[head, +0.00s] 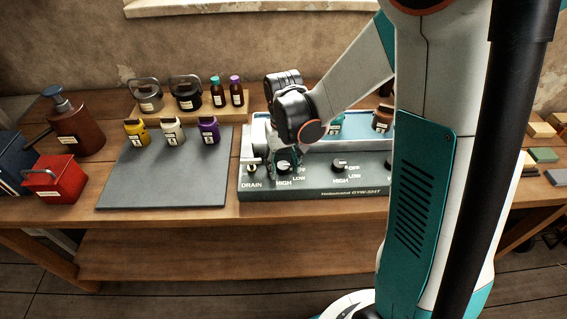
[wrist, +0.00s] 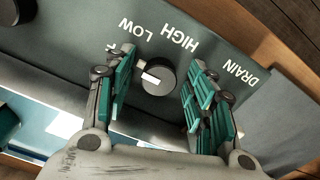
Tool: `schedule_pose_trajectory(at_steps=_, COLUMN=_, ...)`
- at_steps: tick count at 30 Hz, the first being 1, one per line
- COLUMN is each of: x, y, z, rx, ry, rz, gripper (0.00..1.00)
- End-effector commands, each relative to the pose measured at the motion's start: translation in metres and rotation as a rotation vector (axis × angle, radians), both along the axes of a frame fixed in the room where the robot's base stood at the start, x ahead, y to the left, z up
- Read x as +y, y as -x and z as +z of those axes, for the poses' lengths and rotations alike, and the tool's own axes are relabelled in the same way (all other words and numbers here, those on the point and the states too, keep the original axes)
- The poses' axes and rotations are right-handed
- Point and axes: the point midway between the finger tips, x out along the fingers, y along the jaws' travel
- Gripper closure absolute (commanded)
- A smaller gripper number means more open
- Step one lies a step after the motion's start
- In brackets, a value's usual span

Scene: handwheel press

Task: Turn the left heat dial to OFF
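The left heat dial (wrist: 157,75) is a round dark knob with a white mark on its left side in the wrist view. LOW and HIGH are printed beside it; the OFF label (wrist: 110,46) is mostly hidden by a finger. My gripper (wrist: 161,63) is open, with one teal-padded finger on each side of the dial and visible gaps between pads and knob. In the head view, the dial (head: 285,166) sits on the front panel between DRAIN and the right dial, with my gripper (head: 284,156) over it, partly hiding its labels.
The right heat dial (head: 339,164) and the drain knob (head: 253,167) flank it on the panel. A grey mat (head: 150,185) with several small bottles lies to the left. A red can (head: 54,180) stands further left. My arm hides the unit's right end.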

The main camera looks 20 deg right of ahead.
Motion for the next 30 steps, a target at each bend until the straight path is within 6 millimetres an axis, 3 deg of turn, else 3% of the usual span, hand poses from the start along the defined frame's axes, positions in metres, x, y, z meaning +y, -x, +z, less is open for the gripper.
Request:
schedule_pose_trajectory(at_steps=11, x=0.000, y=0.000, z=0.007, rx=0.000, ry=0.000, rz=-0.001, gripper=0.49)
schedule_pose_trajectory(at_steps=24, x=0.000, y=0.000, z=0.085, rx=0.000, ry=0.000, rz=0.000, gripper=0.49)
schedule_pose_trajectory(at_steps=30, x=0.000, y=0.000, z=0.111, rx=0.000, ry=0.000, rz=0.000, gripper=0.49)
